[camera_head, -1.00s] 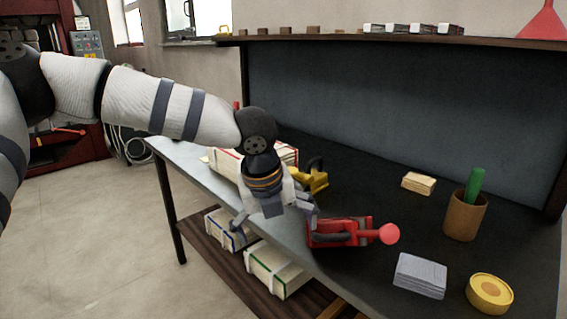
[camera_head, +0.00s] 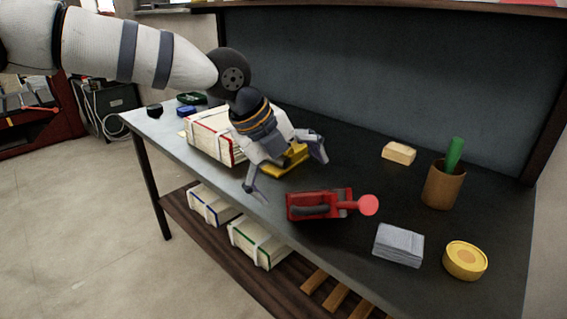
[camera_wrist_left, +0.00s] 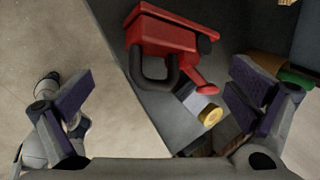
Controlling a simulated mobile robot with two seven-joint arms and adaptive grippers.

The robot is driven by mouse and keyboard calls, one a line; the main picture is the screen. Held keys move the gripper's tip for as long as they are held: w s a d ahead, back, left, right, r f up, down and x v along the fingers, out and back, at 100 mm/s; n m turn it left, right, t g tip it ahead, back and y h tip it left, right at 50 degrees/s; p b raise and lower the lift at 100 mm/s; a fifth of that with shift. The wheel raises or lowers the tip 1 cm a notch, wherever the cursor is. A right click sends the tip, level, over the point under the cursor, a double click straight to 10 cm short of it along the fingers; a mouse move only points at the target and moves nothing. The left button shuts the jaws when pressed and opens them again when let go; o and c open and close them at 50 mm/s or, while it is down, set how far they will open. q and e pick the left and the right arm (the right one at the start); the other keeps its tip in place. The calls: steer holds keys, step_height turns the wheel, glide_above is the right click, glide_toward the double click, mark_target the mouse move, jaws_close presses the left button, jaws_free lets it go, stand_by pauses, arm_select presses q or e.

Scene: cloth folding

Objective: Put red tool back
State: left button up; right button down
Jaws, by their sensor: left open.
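The red tool (camera_head: 318,205) lies on the dark workbench (camera_head: 300,240) near its front edge. It has a dark handle and a round pink-red knob at its right end. My left gripper (camera_head: 288,178) is open and empty, above and to the left of the tool, apart from it. In the left wrist view, the red tool (camera_wrist_left: 165,40) shows beyond and between the spread fingers of my left gripper (camera_wrist_left: 155,97), with its dark handle loop toward me.
A yellow tool (camera_head: 285,160) is partly hidden behind my left gripper. A white, red-edged box (camera_head: 212,138) stands left of it. Grey sheets (camera_head: 399,245), a yellow round tin (camera_head: 465,260), a brown cup (camera_head: 442,186) and a tan block (camera_head: 398,153) are to the right.

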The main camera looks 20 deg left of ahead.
mark_target(308, 202)
arm_select(q)
steer(key=b+x, duration=0.1)
steer(key=x, duration=0.6)
steer(key=shift+w+f, duration=0.1)
steer(key=shift+f, duration=0.2)
